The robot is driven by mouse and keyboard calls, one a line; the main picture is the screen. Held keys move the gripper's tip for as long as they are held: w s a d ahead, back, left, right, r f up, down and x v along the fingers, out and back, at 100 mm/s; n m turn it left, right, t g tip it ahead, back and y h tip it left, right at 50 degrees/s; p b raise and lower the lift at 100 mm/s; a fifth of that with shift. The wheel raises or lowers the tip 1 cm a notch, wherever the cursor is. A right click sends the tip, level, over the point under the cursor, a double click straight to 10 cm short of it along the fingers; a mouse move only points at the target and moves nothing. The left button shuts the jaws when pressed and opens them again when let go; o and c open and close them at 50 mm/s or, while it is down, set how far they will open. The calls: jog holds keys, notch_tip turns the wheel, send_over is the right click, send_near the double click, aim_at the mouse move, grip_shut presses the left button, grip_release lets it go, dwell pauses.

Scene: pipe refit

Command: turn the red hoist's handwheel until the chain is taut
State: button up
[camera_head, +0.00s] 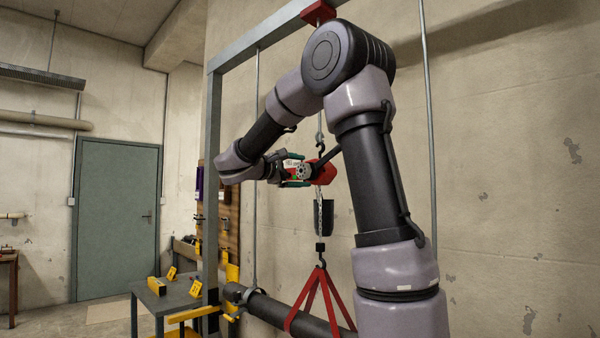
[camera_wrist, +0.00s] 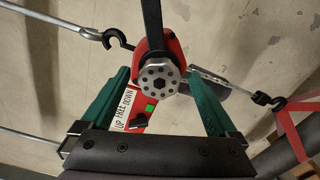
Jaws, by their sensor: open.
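The red hoist (camera_head: 327,172) hangs from a hook under the overhead beam. Its round grey handwheel (camera_wrist: 158,80), with a ring of dark holes, faces my gripper; it also shows in the head view (camera_head: 305,172). My gripper (camera_wrist: 157,74) is open, its green fingers on either side of the handwheel with gaps; nothing is held. The chain (camera_wrist: 208,80) runs down from the hoist to a black hook (camera_wrist: 262,99) and a red sling (camera_head: 320,290). It looks nearly straight; I cannot tell how tight it is. A label (camera_wrist: 124,108) reads UP FREE DOWN, beside a black selector (camera_wrist: 140,122).
The hoist's black lever (camera_wrist: 152,25) extends past the handwheel. A dark chain container (camera_head: 327,217) hangs beside the chain. The sling goes around a dark pipe (camera_head: 262,306). A grey frame post (camera_head: 211,190) and a table (camera_head: 175,297) with yellow markers stand left.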

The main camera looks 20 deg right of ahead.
jog(key=v, duration=1)
jog(key=shift+a, duration=0.4)
jog(key=shift+s, duration=0.15)
jog(key=s+d+f+m+g+y, duration=0.2)
jog(key=s+d+f+y, duration=0.1)
jog(key=s+f+y, duration=0.3)
jog(key=s+d+f+m+g+y, duration=0.1)
jog(key=s+d+f+g+y, duration=0.2)
jog(key=s+f, duration=0.45)
jog(key=s+a+f+m+t+y, duration=0.3)
jog(key=s+a+m+t+y, duration=0.3)
jog(key=s+a+m+y, duration=0.2)
jog(key=shift+s+a+f+y, duration=0.35)
jog(key=shift+s+a+y, duration=0.4)
jog(key=shift+y, duration=0.25)
